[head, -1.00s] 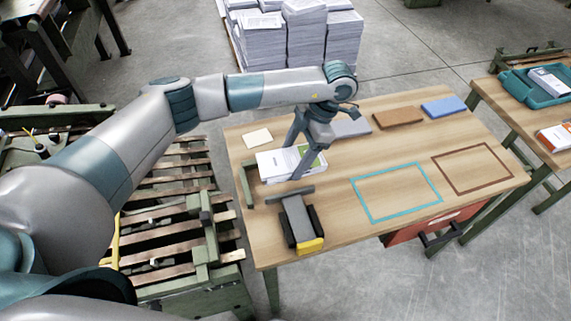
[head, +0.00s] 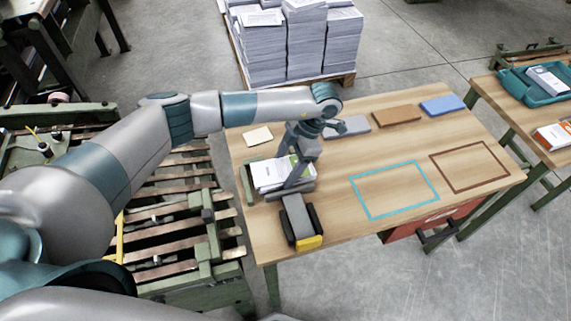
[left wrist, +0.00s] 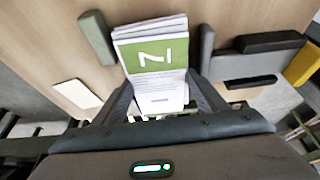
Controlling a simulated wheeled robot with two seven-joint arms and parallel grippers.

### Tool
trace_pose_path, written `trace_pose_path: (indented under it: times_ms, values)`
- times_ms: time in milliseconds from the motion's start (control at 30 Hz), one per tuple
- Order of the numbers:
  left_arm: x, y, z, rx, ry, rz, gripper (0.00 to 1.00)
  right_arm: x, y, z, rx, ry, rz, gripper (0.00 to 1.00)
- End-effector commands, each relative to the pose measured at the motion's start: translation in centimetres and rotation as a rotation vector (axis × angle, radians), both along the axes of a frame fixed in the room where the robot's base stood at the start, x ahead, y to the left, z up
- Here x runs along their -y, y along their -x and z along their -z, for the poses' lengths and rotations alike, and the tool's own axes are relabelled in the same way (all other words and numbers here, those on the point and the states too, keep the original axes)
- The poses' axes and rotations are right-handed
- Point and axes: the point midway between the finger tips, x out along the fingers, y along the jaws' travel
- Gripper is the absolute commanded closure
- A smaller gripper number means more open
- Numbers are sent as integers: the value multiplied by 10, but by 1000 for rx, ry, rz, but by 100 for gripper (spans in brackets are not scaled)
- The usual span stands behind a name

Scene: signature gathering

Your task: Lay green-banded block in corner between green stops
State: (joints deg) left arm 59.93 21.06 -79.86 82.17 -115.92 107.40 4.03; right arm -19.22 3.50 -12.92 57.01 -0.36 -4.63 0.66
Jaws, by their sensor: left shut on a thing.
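The green-banded block (head: 268,172), a white paper stack, is held in my left gripper (head: 293,178) above or on the near left corner of the wooden table. Its green band with a white mark faces the left wrist camera (left wrist: 150,58), with one finger on each side. A dark green stop (head: 246,186) lies along the block's left side; it also shows in the left wrist view (left wrist: 97,38). My right gripper is out of view.
Teal (head: 360,205) and brown (head: 440,165) outlines on the table (head: 340,235) are empty. Grey, brown (head: 397,115) and blue (head: 443,105) pads line the far edge, with a cream card (head: 257,136) at left.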

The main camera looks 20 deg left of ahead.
Motion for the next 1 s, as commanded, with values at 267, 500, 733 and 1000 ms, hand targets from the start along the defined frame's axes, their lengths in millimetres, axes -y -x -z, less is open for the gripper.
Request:
trace_pose_path:
  times_ms: [267,500,733,1000]
  values:
    - [0,-1,2,1,0,0,68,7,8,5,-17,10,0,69]
    - [0,0,3,1,-1,0,26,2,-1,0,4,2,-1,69]
    - [0,0,3,1,-1,0,26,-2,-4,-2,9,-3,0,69]
    - [2,-2,-2,2,1,0,26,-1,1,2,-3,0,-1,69]
